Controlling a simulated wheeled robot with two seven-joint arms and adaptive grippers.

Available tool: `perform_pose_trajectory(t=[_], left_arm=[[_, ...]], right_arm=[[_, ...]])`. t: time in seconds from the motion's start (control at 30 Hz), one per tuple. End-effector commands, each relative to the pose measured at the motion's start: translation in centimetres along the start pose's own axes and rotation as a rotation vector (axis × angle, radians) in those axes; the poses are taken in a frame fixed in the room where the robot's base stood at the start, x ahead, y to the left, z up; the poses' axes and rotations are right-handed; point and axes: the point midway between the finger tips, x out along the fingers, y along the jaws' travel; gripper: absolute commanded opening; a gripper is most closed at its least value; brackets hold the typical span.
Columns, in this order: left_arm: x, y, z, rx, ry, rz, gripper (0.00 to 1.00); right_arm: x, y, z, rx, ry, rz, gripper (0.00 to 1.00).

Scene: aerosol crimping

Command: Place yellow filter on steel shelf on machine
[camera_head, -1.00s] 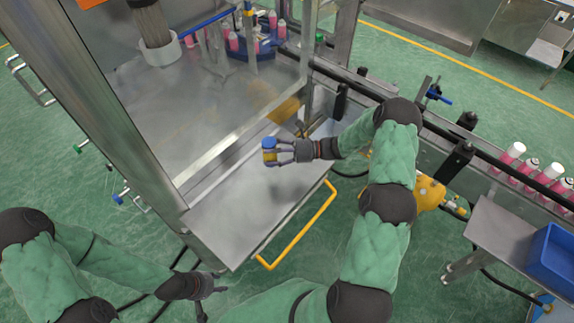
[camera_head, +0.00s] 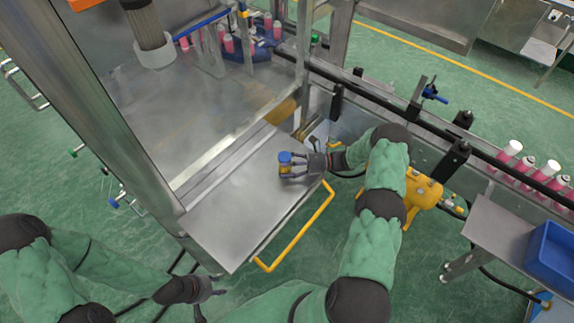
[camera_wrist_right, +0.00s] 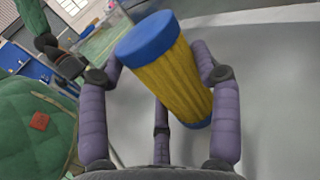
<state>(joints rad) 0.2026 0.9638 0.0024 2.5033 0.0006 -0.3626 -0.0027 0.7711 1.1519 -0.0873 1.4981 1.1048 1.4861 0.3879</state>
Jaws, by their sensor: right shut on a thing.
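The yellow filter (camera_wrist_right: 180,75) is a ribbed yellow cylinder with blue ends. In the head view the filter (camera_head: 284,164) is over the steel shelf (camera_head: 235,211) on the machine, near the shelf's right part. My right gripper (camera_head: 292,165) is shut on it; in the right wrist view the fingers (camera_wrist_right: 165,85) wrap both its sides, and it looks tilted there. I cannot tell whether its lower end touches the shelf. My left gripper (camera_head: 212,293) is at the bottom of the head view, away from the shelf, with no object seen in it; its fingers are too small to judge.
A yellow handle (camera_head: 297,232) runs along the shelf's front edge. The machine's steel post (camera_head: 120,130) stands left of the shelf. A conveyor with pink cans (camera_head: 525,165) and a blue bin (camera_head: 551,255) are at the right. The shelf's left part is bare.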

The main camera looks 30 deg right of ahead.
Motion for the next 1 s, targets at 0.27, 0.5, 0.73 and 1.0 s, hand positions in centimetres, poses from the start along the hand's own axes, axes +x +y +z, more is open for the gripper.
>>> perform_pose_trajectory(t=[0.27, 0.5, 0.73, 1.0], left_arm=[[0.2, -0.1, 0.0, 0.0, 0.0, 0.0, 0.4], [0.2, -0.1, 0.0, 0.0, 0.0, 0.0, 0.4], [0.2, -0.1, 0.0, 0.0, 0.0, 0.0, 0.4], [0.4, -0.1, 0.0, 0.0, 0.0, 0.0, 0.4]], right_arm=[[0.0, 0.0, -0.2, -0.001, 0.0, -0.001, 0.29], [0.0, 0.0, -0.2, 0.0, 0.0, -0.001, 0.87], [0.0, 0.0, -0.2, 0.0, 0.0, -0.001, 0.87], [-2.2, -0.1, -0.1, -0.002, 0.002, -0.005, 0.87]])
